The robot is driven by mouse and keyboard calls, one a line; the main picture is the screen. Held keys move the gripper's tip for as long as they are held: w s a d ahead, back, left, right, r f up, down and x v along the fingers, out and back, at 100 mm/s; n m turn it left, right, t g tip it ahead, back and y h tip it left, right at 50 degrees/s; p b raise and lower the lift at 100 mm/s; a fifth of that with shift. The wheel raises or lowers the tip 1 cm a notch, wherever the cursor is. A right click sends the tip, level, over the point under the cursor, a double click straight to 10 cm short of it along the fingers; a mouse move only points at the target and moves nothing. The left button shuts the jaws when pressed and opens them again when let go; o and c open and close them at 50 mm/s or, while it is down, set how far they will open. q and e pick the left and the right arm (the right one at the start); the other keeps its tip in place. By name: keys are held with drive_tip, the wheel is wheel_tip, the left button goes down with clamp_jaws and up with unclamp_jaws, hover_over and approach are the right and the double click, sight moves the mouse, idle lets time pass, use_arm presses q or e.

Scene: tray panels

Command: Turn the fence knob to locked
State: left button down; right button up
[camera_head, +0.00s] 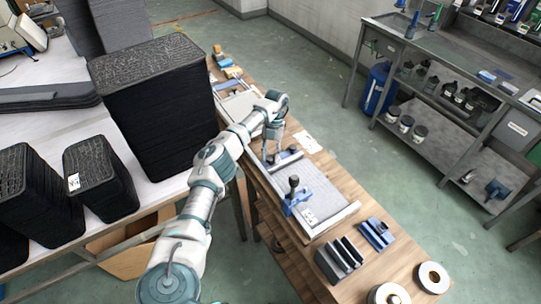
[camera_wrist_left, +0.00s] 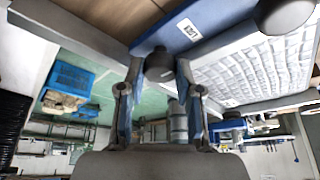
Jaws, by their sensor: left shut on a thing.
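My left arm reaches in from the lower left in the head view. In the left wrist view the gripper (camera_wrist_left: 158,78) is shut on a dark rounded knob (camera_wrist_left: 158,64), with a finger on each side. The blue fence (camera_wrist_left: 225,18) beside it carries a small white label, partly legible. The knob's turned position cannot be told. My right gripper is not in view.
A black-knobbed blue block (camera_head: 295,203) stands on the board nearer me. A blue tool (camera_head: 376,233), a dark slotted block (camera_head: 339,259) and tape rolls (camera_head: 433,277) lie at the near bench end. Tall black panel stacks (camera_head: 155,100) stand left of the arm.

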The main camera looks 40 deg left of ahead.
sight(272, 156)
use_arm(q)
drive_tip(key=shift+w+d, duration=0.1)
drive_tip(key=shift+d, duration=0.05)
drive_tip(key=c, duration=1.2)
unclamp_jaws()
drive_tip(key=o, duration=0.4)
drive_tip(key=shift+w+f, duration=0.1)
drive_tip(key=shift+o, duration=0.2)
drive_tip(key=shift+w, duration=0.1)
wheel_tip(272, 156, up, 10)
drive_tip(key=shift+f, duration=0.15)
